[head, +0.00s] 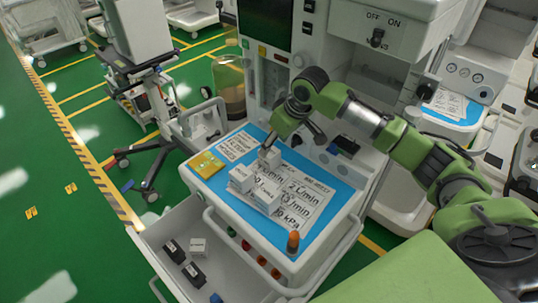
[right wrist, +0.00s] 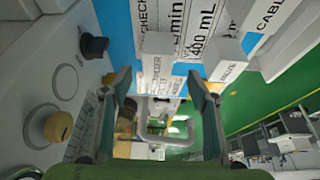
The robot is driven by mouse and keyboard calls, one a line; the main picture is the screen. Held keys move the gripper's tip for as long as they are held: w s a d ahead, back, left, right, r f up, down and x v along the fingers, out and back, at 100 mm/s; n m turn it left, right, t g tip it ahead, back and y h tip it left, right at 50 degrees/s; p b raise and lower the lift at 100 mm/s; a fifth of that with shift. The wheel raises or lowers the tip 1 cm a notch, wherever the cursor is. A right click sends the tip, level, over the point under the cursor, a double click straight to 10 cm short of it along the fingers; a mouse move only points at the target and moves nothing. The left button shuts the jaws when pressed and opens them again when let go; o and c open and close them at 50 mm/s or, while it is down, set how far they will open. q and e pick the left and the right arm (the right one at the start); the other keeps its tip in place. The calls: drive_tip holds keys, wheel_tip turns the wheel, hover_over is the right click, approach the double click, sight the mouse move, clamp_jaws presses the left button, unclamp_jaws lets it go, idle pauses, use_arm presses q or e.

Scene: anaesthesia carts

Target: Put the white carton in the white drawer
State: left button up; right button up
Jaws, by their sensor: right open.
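Several white cartons stand on the blue mat of the cart top: one (head: 269,158) close under my right gripper, one (head: 241,179) to its front left, and one (head: 267,196) in front. My right gripper (head: 284,140) is open above the back carton. In the right wrist view its fingers (right wrist: 160,100) are apart, with one white carton (right wrist: 157,55) beyond the tips and another (right wrist: 224,60) to the right. The white drawer (head: 180,218) is pulled out below the cart top; it holds a small white carton (head: 198,246) and dark boxes (head: 193,273). My left gripper is out of view.
A yellow packet (head: 206,164) lies at the mat's left edge. A white rail (head: 240,252) runs along the cart's front. The machine's panel rises behind the mat.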

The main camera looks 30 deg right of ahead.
sight(272, 152)
drive_tip(key=x, duration=0.3)
drive_tip(key=shift+d+f, duration=0.1)
drive_tip(key=x, duration=0.1)
drive_tip(key=p+x, duration=0.1)
drive_tip(key=x, duration=0.2)
drive_tip(key=shift+f+p, duration=0.4)
drive_tip(key=shift+w+f, duration=0.1)
drive_tip(key=shift+f, duration=0.15)
drive_tip(key=c, duration=1.3)
drive_tip(key=shift+r, duration=0.1)
